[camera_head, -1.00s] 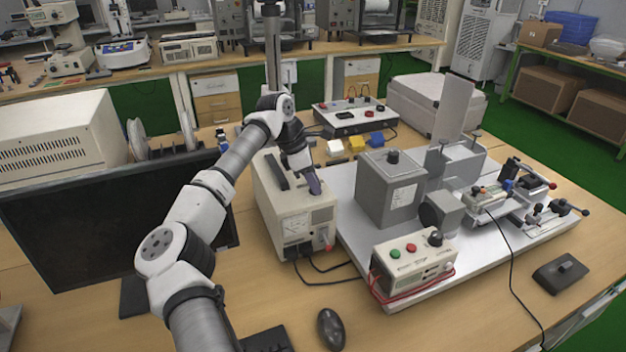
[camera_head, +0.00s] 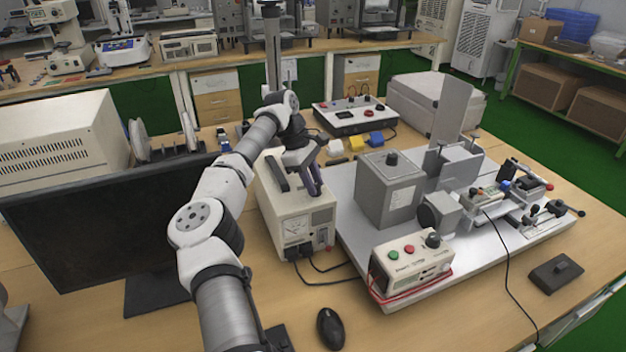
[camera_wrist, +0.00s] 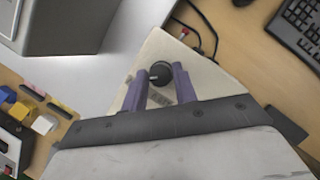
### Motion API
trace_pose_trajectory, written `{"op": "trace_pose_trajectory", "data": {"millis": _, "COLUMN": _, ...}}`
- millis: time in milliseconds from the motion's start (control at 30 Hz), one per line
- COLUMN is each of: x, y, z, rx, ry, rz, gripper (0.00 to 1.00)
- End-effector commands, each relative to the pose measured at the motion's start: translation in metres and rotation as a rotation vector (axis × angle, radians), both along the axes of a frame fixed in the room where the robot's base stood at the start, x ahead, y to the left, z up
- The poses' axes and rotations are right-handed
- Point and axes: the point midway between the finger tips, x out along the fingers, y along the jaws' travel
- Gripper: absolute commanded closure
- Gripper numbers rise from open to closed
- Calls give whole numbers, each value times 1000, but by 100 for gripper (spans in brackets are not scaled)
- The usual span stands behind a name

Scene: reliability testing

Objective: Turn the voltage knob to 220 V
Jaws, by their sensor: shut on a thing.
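The voltage knob (camera_wrist: 160,73) is a round dark knob with a pale mark, on top of a cream power box (camera_head: 291,213) with a meter on its front. In the wrist view the box top (camera_wrist: 150,57) shows around the knob, with small print beside it. My gripper (camera_head: 316,187) points down at the box top, and its two purple fingers (camera_wrist: 160,74) stand on either side of the knob, shut on it. The fingers hide the knob in the head view. I cannot read the knob's setting.
A dark carrying handle (camera_head: 277,172) stands on the box beside my fingers. A grey box (camera_head: 388,192) and a control box with buttons (camera_head: 410,268) stand to the right on a white base plate (camera_head: 350,215). A monitor (camera_head: 100,225) is at left. Cables run in front.

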Motion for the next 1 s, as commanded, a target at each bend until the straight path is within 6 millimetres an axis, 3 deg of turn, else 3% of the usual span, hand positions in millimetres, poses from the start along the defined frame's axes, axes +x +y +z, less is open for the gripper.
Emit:
{"op": "trace_pose_trajectory", "data": {"millis": 333, "x": 0, "y": 0, "z": 0, "rx": 0, "ry": 0, "rz": -2, "gripper": 94}}
{"op": "trace_pose_trajectory", "data": {"millis": 367, "x": 0, "y": 0, "z": 0, "rx": 0, "ry": 0, "rz": -2, "gripper": 69}}
{"op": "trace_pose_trajectory", "data": {"millis": 500, "x": 0, "y": 0, "z": 0, "rx": 0, "ry": 0, "rz": -2, "gripper": 51}}
{"op": "trace_pose_trajectory", "data": {"millis": 833, "x": 0, "y": 1, "z": 1, "rx": 0, "ry": 0, "rz": -1, "gripper": 50}}
{"op": "trace_pose_trajectory", "data": {"millis": 1000, "x": 4, "y": 7, "z": 19, "rx": 1, "ry": -2, "rz": 1, "gripper": 50}}
